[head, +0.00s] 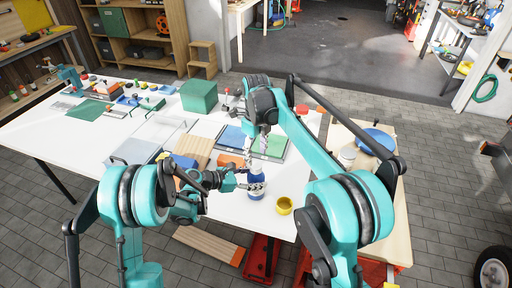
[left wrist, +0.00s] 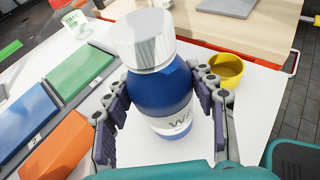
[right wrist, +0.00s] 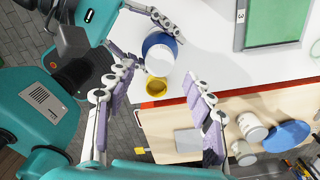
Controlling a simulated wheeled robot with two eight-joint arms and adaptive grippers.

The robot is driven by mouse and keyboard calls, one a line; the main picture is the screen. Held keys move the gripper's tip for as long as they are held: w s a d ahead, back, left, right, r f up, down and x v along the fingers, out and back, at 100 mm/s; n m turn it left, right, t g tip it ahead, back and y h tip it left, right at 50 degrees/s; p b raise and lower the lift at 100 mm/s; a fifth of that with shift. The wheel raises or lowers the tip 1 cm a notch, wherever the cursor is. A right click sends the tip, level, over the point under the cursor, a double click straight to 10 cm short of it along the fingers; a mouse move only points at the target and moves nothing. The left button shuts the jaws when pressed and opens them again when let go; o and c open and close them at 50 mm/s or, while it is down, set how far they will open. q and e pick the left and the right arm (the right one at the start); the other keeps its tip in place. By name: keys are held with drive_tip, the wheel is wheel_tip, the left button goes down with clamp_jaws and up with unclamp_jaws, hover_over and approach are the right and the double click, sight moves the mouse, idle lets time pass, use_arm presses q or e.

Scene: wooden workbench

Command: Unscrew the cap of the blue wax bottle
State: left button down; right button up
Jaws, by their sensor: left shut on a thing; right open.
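The blue wax bottle (head: 256,195) stands upright near the front edge of the white table. In the left wrist view the bottle (left wrist: 160,100) shows a blue body, a pale label and a ribbed silver cap (left wrist: 146,38) in place on top. My left gripper (head: 250,187) is shut around the bottle's body from the left, a finger on each side, below the cap. My right gripper (head: 257,152) is above the bottle, pointing down. In the right wrist view its fingers (right wrist: 155,105) are wide apart and empty, with the cap (right wrist: 160,60) visible beyond them, off-centre.
A yellow cup (head: 284,206) stands just right of the bottle. Green and blue trays (head: 270,146) and an orange block (head: 230,160) lie behind and left. A wooden side table (head: 400,225) holds white tubs (right wrist: 252,128) and a blue lid (right wrist: 287,135).

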sight(256, 165)
drive_tip(key=shift+f, duration=2.6)
